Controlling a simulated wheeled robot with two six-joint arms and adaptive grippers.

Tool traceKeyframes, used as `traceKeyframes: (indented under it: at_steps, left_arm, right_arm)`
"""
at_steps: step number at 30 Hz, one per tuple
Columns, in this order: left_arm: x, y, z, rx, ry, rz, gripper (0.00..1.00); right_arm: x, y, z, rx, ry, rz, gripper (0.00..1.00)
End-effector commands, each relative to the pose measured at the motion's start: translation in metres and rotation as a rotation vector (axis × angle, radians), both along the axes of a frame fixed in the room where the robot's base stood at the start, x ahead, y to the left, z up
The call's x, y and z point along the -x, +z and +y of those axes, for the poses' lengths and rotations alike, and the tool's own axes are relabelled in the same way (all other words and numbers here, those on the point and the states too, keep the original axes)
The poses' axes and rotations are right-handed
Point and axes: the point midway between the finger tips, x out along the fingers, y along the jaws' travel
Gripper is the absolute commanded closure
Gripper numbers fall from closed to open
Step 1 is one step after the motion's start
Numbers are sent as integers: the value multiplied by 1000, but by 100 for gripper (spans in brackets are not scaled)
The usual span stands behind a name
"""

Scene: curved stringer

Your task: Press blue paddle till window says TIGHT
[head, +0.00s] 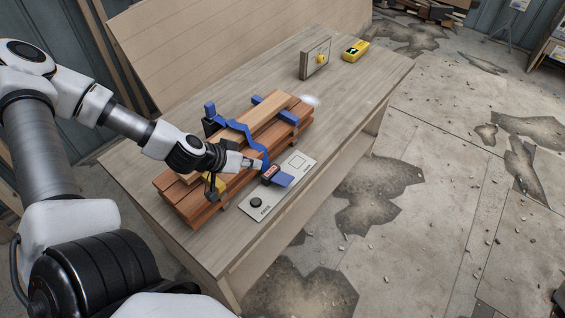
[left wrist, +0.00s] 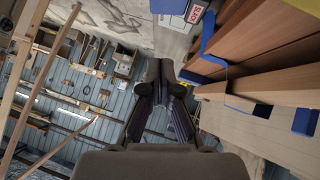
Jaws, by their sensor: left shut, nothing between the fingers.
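The blue paddle (head: 284,180) sticks out at the front side of the wood stack, over a pale plate. Beside it is the small window (head: 271,171), with a red label too small to read in the head view. A blue clamp bar (head: 236,126) lies across the stacked boards (head: 273,124). My left gripper (head: 257,164) is shut and empty, just left of the window and paddle; I cannot tell whether it touches them. My right gripper is out of view.
The pale plate (head: 298,164) carries a square outline and a black knob (head: 256,202). An upright board with a yellow knob (head: 319,59) and a yellow device (head: 355,50) stand at the back of the workbench (head: 372,84). The bench's right side is clear.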

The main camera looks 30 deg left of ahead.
Motion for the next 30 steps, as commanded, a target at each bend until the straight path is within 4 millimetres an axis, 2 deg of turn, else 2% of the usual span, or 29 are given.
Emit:
traceKeyframes:
  at_steps: [4,8,20,23,30]
  left_arm:
    - [-1,-2,-1,-1,-3,-1,100]
    - [-7,-13,-3,-5,-6,-2,100]
    - [-56,-66,-21,-12,-9,-2,100]
    - [-71,-78,-27,-11,-10,-1,100]
    - [-69,-103,-36,-4,-4,1,100]
  right_arm:
    - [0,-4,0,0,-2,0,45]
    - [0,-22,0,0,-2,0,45]
    - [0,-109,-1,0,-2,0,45]
    - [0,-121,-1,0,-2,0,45]
    - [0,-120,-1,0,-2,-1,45]
